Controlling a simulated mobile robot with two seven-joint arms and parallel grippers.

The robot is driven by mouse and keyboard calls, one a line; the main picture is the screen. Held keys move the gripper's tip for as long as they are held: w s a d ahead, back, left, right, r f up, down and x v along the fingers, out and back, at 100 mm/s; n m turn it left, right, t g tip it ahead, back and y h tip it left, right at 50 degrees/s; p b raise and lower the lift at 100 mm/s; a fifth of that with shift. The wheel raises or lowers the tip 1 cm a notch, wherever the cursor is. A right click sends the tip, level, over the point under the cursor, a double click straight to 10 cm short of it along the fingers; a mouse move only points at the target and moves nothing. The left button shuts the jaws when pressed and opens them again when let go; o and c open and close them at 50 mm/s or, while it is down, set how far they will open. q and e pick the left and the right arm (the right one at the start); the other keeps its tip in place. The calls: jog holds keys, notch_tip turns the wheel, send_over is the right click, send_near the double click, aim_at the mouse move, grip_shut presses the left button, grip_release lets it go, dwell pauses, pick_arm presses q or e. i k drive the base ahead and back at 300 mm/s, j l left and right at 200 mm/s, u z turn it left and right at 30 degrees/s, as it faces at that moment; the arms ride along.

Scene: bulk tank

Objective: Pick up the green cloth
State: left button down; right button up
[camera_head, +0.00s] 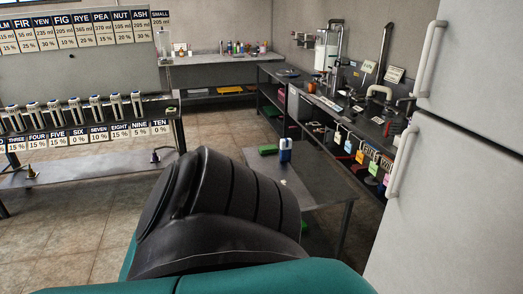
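A small flat green thing (268,149), perhaps the green cloth, lies on the near grey table (318,176), towards its far left side. It is too small to tell for sure whether it is cloth. Another green patch (304,227) shows low under that table, partly hidden by my own dark arm. Neither of my grippers is in view. My arm fills the middle foreground and hides the near left part of the table.
A blue-and-white container (285,150) stands beside the green thing. A white fridge (455,150) closes off the right. A counter with pipes and coloured tags (367,160) runs behind. A bench with several dispensers (75,113) stands left. Tiled floor (75,220) is open at left.

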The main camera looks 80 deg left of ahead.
aim_at(270, 149)
jog(key=u, duration=3)
jog(key=i+u, duration=0.35)
jog(key=i, duration=3.25)
jog(key=i+j+z, duration=0.1)
jog(key=i, duration=0.55)
jog(key=i+j, duration=0.15)
jog(key=i, duration=0.5)
jog(key=l+z, duration=0.05)
